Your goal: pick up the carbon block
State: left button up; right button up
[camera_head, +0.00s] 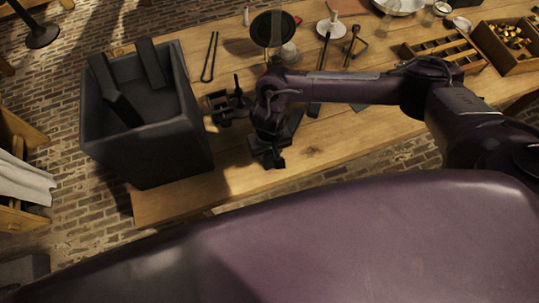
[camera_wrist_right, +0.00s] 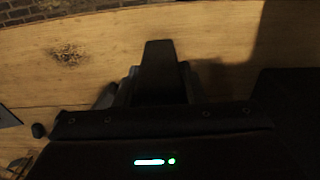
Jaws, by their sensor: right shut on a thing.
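My right gripper (camera_head: 275,158) is low over the front part of the wooden table, just right of the big dark box. In the right wrist view the gripper (camera_wrist_right: 160,92) is shut on a dark block, the carbon block (camera_wrist_right: 159,62), which sticks out between the fingers over the wood. In the head view the held block is hard to tell from the dark gripper. I cannot tell whether the block touches the table. My left gripper is not in view.
The large open dark box (camera_head: 150,155) stands at the table's left end, with two dark slabs (camera_head: 112,92) leaning inside. A small black stand (camera_head: 228,103) is between box and gripper. Tongs (camera_head: 210,57), a round dark disc (camera_head: 272,28) and wooden trays (camera_head: 508,65) lie further back.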

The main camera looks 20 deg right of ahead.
jog(key=shift+c, duration=1.2)
jog(key=shift+r, duration=0.15)
